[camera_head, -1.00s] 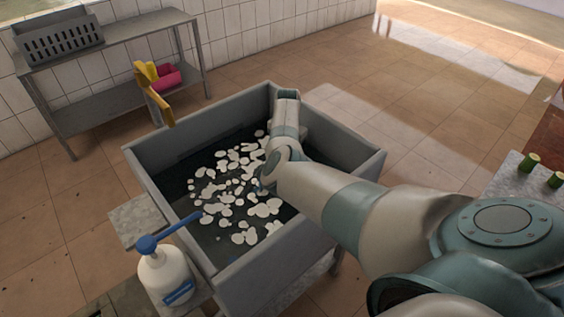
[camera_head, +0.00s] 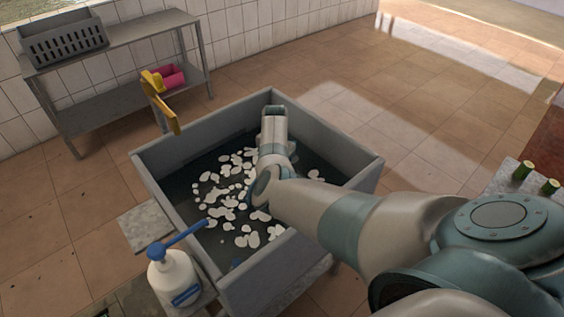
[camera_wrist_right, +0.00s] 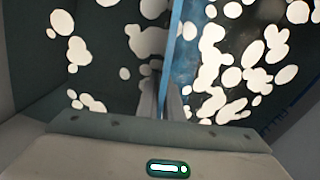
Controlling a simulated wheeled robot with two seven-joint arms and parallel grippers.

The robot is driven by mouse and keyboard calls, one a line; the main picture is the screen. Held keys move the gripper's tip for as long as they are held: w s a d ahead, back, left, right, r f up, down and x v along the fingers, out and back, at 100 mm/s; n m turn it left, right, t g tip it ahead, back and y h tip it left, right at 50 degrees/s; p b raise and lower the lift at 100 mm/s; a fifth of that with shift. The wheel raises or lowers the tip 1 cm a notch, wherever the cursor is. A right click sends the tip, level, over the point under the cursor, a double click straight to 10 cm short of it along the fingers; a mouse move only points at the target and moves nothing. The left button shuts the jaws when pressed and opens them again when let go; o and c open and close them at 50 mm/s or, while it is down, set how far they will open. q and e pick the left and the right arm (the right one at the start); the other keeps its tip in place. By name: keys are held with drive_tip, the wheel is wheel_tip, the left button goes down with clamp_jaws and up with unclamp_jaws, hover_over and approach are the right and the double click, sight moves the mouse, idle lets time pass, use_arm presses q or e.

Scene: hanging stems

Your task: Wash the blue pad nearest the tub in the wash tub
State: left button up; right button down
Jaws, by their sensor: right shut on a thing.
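The grey wash tub (camera_head: 155,170) holds dark water with patches of white foam (camera_head: 232,200). My right arm reaches in from the right, and its wrist is over the middle of the tub. My right gripper (camera_wrist_right: 166,98) is shut on a thin blue pad (camera_wrist_right: 183,58), seen nearly edge-on in the right wrist view. Foam lies on both sides of the pad; how deep it sits in the water cannot be told. In the head view the pad and the right fingertips are hidden behind my wrist. My left gripper is not in view.
A white bottle (camera_head: 172,278) with a blue pump top stands at the tub's front left corner. A yellow item (camera_head: 163,112) hangs near the left back wall. A metal shelf (camera_head: 120,35) holds a grey crate and a pink item. Green cut stems (camera_head: 523,170) are at right.

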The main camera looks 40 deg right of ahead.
drive_tip(key=shift+a, duration=0.55)
drive_tip(key=d+b, duration=0.3)
drive_tip(key=d, duration=0.4)
drive_tip(key=shift+w, duration=0.25)
